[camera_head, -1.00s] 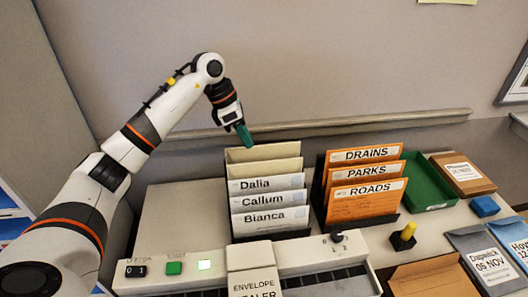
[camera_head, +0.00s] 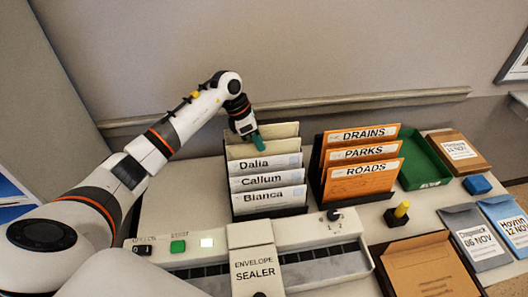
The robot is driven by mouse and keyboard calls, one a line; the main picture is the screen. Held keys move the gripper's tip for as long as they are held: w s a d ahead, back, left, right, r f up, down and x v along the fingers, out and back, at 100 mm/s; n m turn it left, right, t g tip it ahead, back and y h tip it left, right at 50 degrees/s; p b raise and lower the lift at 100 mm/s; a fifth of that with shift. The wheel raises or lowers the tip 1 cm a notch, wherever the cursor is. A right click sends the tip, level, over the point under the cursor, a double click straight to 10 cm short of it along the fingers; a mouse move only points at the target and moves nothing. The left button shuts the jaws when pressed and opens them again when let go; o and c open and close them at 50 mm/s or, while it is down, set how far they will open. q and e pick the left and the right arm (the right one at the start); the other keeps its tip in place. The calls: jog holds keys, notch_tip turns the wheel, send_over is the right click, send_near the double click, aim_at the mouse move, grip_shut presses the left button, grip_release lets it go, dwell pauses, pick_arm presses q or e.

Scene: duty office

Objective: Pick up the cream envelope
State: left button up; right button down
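A black rack (camera_head: 228,200) holds upright files labelled Dalia (camera_head: 275,162), Callum (camera_head: 275,180) and Bianca (camera_head: 285,200). Behind them stand two plain cream pieces, the rear one (camera_head: 284,130) and a nearer one (camera_head: 282,148); I cannot tell whether either is an envelope or a divider. My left gripper (camera_head: 258,139) points down at the back of this rack, its teal fingertips overlapping the cream pieces. Its fingers look like one piece, so neither their gap nor any contact can be made out. My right gripper is not in view.
An orange file rack (camera_head: 317,190), a green tray (camera_head: 425,160) and a yellow-handled stamp (camera_head: 399,213) stand to the right. An envelope sealer (camera_head: 330,232) runs along the front. A brown envelope (camera_head: 425,270) lies front right. The wall rail (camera_head: 340,101) is behind.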

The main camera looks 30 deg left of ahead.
pick_arm(q)
jog(key=shift+x, duration=0.95)
jog(key=shift+c, duration=0.3)
grip_shut()
jog(key=shift+r, duration=0.1)
